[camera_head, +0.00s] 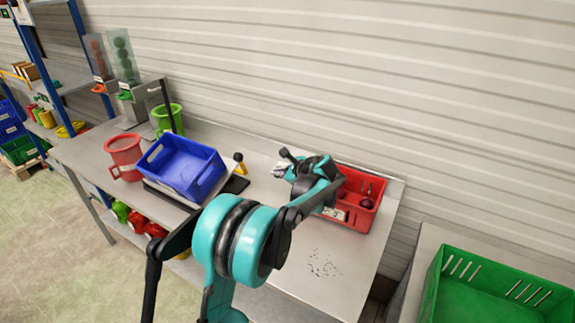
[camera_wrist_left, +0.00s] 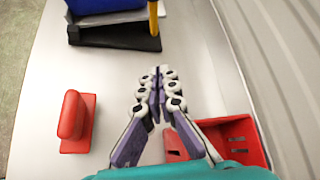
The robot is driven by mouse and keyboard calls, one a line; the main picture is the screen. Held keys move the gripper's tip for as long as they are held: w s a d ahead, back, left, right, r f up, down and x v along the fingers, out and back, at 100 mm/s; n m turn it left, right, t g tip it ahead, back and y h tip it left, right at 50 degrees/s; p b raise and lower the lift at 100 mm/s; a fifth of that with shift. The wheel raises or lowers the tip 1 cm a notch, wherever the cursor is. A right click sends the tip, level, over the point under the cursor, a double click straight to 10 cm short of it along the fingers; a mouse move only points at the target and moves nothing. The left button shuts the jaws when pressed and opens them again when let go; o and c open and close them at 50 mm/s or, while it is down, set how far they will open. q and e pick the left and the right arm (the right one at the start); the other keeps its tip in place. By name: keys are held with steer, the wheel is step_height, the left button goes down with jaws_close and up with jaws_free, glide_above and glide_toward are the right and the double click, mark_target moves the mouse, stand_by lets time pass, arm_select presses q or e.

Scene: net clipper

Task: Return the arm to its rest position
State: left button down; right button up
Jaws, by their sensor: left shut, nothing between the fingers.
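My left arm reaches over the metal table in the head view. Its gripper (camera_head: 279,171) points left, between the red crate (camera_head: 358,197) and the blue crate (camera_head: 186,165). In the left wrist view the gripper (camera_wrist_left: 157,76) is shut, with its fingertips together and nothing between them. It is above bare tabletop (camera_wrist_left: 200,65). The red crate (camera_wrist_left: 243,136) is at the lower right there, partly hidden by the gripper. In the head view a dark red round item lies in it. My right gripper is not in view.
A red block with a raised handle (camera_wrist_left: 76,122) lies on the table. A yellow-and-black upright piece (camera_head: 240,164) stands beside the blue crate. Red (camera_head: 124,157) and green (camera_head: 168,118) containers are farther left. A green crate (camera_head: 490,290) is at the lower right. A ribbed wall (camera_head: 330,70) runs behind.

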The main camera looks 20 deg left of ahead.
arm_select(q)
steer(key=s+d+n+t+h+b, duration=0.1)
steer(key=s+d+n+h, duration=0.3)
steer(key=s, duration=0.5)
steer(key=s+d+n+h+b, duration=0.2)
steer(key=s+d+n, duration=0.3)
steer(key=s, duration=0.5)
steer(key=s+d+f+n+t+h+b, duration=0.1)
steer(key=s+d+f+n+h, duration=0.3)
steer(key=s+d, duration=0.7)
steer(key=s+f+n, duration=0.2)
steer(key=s+n, duration=0.1)
steer(key=s, duration=0.1)
steer(key=shift+f, duration=0.4)
steer(key=shift+s, duration=0.1)
